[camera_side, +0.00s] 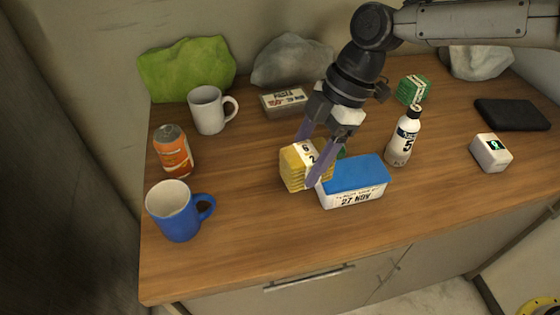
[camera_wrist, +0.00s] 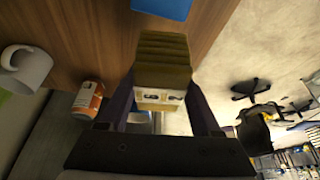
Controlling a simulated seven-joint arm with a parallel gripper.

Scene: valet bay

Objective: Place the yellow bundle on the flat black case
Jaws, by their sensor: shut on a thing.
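The yellow bundle (camera_side: 294,170) is a ridged block with a white band around it, left of the middle of the wooden top. My gripper (camera_side: 308,165) is shut on it, one finger on each side. In the wrist view the bundle (camera_wrist: 162,62) stands between the two fingers (camera_wrist: 163,100). I cannot tell whether its underside touches the wood. The flat black case (camera_side: 512,114) lies at the far right of the top, with nothing on it, well away from my gripper.
A blue-lidded box (camera_side: 353,183) sits right beside the bundle. A white bottle (camera_side: 403,138), a white cube (camera_side: 490,153) and a green bundle (camera_side: 412,90) stand between there and the case. A blue mug (camera_side: 174,214), orange jar (camera_side: 173,151) and white mug (camera_side: 207,110) stand left.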

